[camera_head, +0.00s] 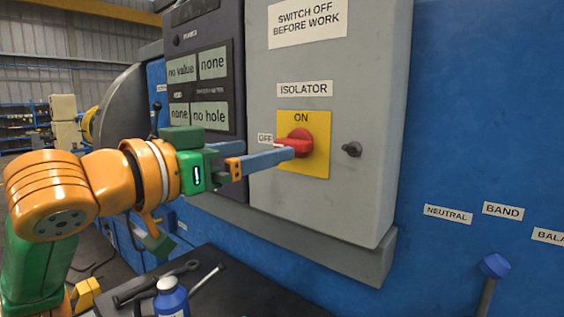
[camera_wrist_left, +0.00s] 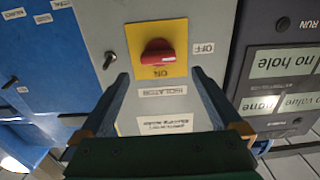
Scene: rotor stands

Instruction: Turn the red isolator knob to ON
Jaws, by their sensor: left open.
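The red isolator knob (camera_head: 300,141) sits on a yellow plate (camera_head: 318,167) on the grey isolator box. Its handle points left, toward the OFF label (camera_head: 265,138); the ON mark is printed above it. My left gripper (camera_head: 272,151) is open just in front of the knob, with one finger overlapping the handle's end in the head view. In the left wrist view, turned upside down, the knob (camera_wrist_left: 158,53) lies beyond and between the two fingertips (camera_wrist_left: 161,76), with its handle toward OFF. I cannot tell whether a finger touches it. My right gripper is not in view.
A dark latch (camera_head: 352,149) sticks out right of the plate. A dark panel with several displays (camera_head: 212,64) stands left of the box. Below are a dark bench top with a wrench (camera_head: 155,283) and a blue bottle (camera_head: 171,298). A blue-topped lever (camera_head: 494,266) is at lower right.

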